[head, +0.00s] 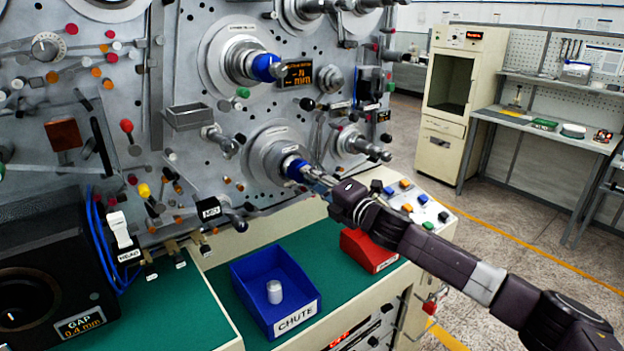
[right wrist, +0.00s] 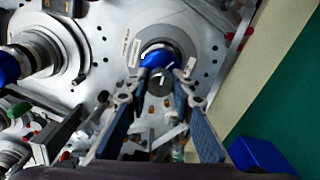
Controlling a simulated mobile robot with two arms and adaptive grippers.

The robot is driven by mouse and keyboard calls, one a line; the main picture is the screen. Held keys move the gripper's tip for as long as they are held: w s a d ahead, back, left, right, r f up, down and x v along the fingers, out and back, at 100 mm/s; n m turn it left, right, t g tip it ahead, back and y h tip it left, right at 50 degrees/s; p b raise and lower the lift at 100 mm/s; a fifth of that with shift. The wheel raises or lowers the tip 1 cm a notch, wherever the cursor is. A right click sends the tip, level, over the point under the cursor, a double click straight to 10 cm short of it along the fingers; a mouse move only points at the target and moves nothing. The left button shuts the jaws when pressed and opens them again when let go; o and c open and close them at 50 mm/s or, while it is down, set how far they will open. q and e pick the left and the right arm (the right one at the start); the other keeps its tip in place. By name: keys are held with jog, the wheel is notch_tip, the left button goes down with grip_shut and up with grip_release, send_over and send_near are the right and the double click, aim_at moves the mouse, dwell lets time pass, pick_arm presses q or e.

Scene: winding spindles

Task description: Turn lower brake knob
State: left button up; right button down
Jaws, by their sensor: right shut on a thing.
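The lower brake knob is a blue cylinder (head: 291,167) with a metal end, on a round grey hub (head: 262,152) on the upright machine panel. My right gripper (head: 306,174) comes in from the lower right and is shut on this knob. In the right wrist view the blue knob (right wrist: 156,58) shows a white mark on its end and sits between the fingertips (right wrist: 157,84). A second blue knob (head: 265,67) is on the larger hub above; it also shows at the left edge of the right wrist view (right wrist: 8,65). My left gripper is out of view.
Levers and spindles crowd the panel (head: 225,125) around the knob. Below are a blue chute bin (head: 248,300) holding a small metal cylinder (head: 274,291), a red bin (head: 368,250) and a green work surface (head: 215,262). A black gap box (head: 40,235) stands at the lower left.

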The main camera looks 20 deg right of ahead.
jog(key=shift+f, duration=0.15)
jog(key=c, duration=1.7)
grip_release()
jog(key=shift+o, duration=0.2)
jog(key=v, duration=1.2)
